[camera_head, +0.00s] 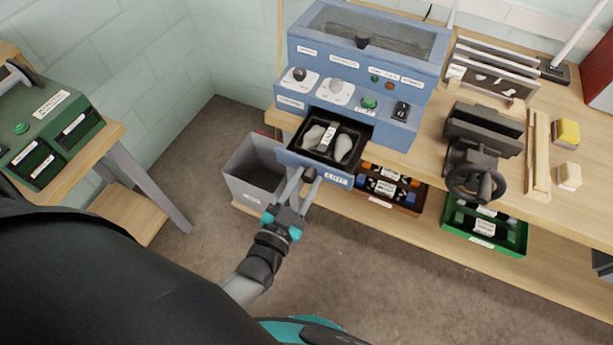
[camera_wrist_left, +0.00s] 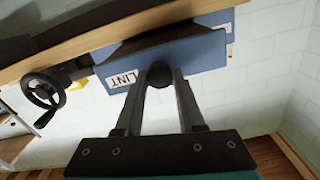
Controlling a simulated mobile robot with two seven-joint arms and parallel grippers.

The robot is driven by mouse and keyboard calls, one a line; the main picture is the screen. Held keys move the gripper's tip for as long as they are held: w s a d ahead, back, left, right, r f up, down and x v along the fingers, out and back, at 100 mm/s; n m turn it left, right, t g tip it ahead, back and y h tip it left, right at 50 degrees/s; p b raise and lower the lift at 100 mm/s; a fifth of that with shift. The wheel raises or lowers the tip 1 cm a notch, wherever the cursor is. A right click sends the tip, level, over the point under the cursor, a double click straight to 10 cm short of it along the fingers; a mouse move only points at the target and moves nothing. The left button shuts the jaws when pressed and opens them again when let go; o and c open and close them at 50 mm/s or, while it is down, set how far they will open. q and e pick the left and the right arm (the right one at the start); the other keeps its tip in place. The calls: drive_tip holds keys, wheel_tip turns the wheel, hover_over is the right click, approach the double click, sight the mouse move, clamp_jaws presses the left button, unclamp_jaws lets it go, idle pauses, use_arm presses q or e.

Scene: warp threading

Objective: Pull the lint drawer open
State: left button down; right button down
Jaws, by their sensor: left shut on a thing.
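The lint drawer (camera_head: 314,169) is a blue-fronted drawer in the blue machine (camera_head: 365,62) on the workbench. It stands pulled out, and its black inside holds grey lumps of lint (camera_head: 342,148) and a small white label. Its front and LINT label also show in the left wrist view (camera_wrist_left: 200,52). My left gripper (camera_head: 309,176) is shut on the dark round drawer knob (camera_wrist_left: 159,75) at the drawer front, with one finger on each side. My right gripper is not in view.
A grey bin (camera_head: 252,182) stands on the floor left of the drawer. Below the bench are an orange-brown tray (camera_head: 408,205) and a green tray (camera_head: 511,245). A black vise (camera_head: 478,150) sits to the right. A green machine (camera_head: 45,130) stands far left. Open floor lies in front.

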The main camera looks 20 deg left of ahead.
use_arm(q)
drive_tip(key=c, duration=0.5)
unclamp_jaws()
drive_tip(key=s, duration=1.5)
drive_tip(key=shift+s+a, duration=0.1)
drive_tip(key=shift+a, duration=0.15)
drive_tip(key=s+f+g+h+b, duration=0.15)
drive_tip(key=f+g, duration=0.25)
drive_tip(key=f, duration=0.9)
drive_tip(key=s+f+g+b, duration=0.25)
drive_tip(key=f+g, duration=0.25)
drive_tip(key=f, duration=0.7)
drive_tip(key=s+a+f+g, duration=0.1)
drive_tip(key=s+f+g, duration=0.1)
drive_tip(key=s+f, duration=0.2)
drive_tip(key=s+a+f+g+y+b, duration=0.1)
drive_tip(key=s+f+g, duration=0.2)
drive_tip(key=s+f, duration=0.1)
drive_tip(key=s+a+f+g+y, duration=0.1)
drive_tip(key=s+f+g, duration=0.2)
drive_tip(key=s+f, duration=0.1)
drive_tip(key=shift+s+a+f+b, duration=0.2)
drive_tip(key=shift+s+f+b, duration=0.1)
drive_tip(key=shift+f, duration=0.2)
